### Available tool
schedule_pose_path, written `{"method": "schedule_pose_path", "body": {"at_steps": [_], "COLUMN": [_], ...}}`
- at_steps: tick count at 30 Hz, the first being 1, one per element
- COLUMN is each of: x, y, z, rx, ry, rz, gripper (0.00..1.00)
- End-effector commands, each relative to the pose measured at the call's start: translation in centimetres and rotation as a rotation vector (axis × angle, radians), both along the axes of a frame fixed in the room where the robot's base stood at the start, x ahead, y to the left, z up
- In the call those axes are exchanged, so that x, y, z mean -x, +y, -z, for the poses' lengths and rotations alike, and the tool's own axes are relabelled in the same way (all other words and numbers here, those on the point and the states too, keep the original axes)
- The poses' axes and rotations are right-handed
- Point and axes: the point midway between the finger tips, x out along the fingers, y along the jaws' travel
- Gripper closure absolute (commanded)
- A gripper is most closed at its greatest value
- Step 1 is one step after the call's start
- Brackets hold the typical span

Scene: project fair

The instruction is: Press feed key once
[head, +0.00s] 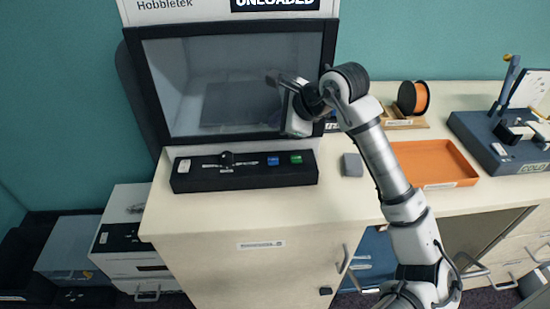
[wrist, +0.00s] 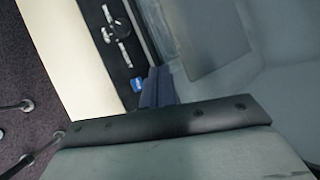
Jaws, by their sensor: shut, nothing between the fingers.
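The machine's black control panel (head: 243,180) lies along the front of the counter, below the large dark window (head: 235,85). It carries a blue key (head: 273,160) and a green key (head: 296,159); their labels are too small to read, so I cannot tell which is the feed key. My gripper (head: 272,77) is shut and empty, in front of the window and above the panel, apart from the keys. In the wrist view the fingers (wrist: 156,88) show beside the blue key (wrist: 137,84); the green key is not visible there.
A round black knob (head: 226,158) with a slotted strip sits left of the keys. A sign reading UNLOADED (head: 275,4) tops the machine. A grey block (head: 352,165), an orange tray (head: 436,163) and a spool (head: 413,97) stand to the right. The counter front is clear.

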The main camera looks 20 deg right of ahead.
Motion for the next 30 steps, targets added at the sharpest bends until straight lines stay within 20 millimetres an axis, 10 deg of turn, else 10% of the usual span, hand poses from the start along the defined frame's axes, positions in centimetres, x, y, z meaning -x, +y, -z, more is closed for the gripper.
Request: {"method": "schedule_pose_path", "body": {"at_steps": [16, 30], "x": [0.0, 0.0], "y": [0.1, 0.0], "z": [1.0, 7.5], "rx": [-0.002, -0.001], "ry": [0.000, -0.002], "rz": [-0.002, -0.001], "gripper": [1.00, 1.00]}}
